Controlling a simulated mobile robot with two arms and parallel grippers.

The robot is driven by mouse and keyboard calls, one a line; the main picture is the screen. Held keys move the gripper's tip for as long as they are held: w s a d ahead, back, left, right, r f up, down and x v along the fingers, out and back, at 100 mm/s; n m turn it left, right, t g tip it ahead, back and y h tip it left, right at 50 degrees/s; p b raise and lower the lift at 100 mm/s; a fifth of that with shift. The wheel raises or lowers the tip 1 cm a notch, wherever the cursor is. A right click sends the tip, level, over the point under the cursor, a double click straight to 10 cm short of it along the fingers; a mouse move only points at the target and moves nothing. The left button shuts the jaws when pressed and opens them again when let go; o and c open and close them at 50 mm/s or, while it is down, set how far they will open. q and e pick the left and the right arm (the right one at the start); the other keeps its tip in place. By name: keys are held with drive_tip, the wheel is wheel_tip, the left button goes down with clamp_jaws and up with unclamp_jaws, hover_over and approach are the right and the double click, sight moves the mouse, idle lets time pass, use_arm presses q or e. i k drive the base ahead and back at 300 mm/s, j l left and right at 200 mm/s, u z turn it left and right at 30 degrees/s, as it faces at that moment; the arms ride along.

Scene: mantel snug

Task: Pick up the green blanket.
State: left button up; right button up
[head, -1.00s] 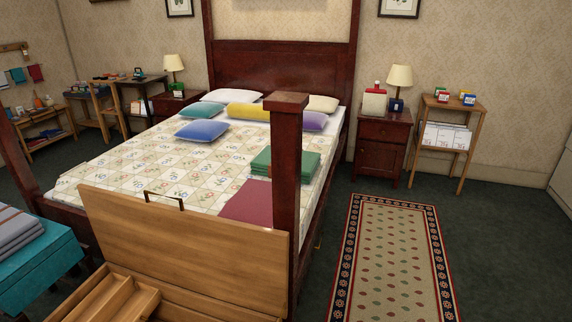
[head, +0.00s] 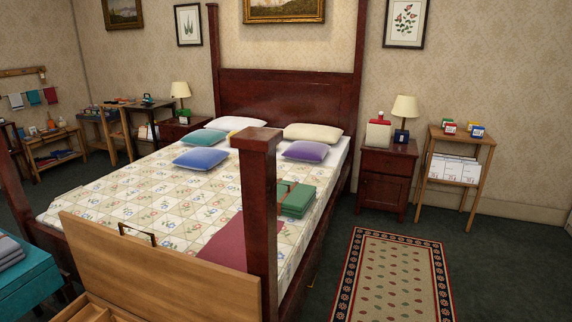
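The green blanket (head: 297,198) is folded into a thick, flat stack. It lies on the bed's patterned quilt (head: 150,195), near the right edge of the bed. The dark red bedpost (head: 258,215) at the near right corner stands in front of it and hides part of its left side. Neither of my grippers is in view, and nothing is seen touching the blanket.
A wooden chest with its lid (head: 160,270) raised stands at the bed's foot. A teal bench (head: 25,285) is at the left. A nightstand (head: 387,180) and a small shelf stand (head: 455,165) are at the right. A patterned rug (head: 395,275) lies on open floor beside the bed.

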sight(294, 199)
drive_tip(key=i+l+z, duration=0.45)
drive_tip(key=i+l, duration=0.25)
drive_tip(key=i+l+z, duration=0.4)
drive_tip(key=i+l, duration=0.15)
drive_tip(key=i, duration=0.25)
drive_tip(key=i+u, duration=0.25)
drive_tip(key=i, duration=0.25)
drive_tip(key=i+l+u, duration=0.2)
drive_tip(key=i, duration=0.25)
drive_tip(key=i+u, duration=0.25)
drive_tip(key=i, duration=0.25)
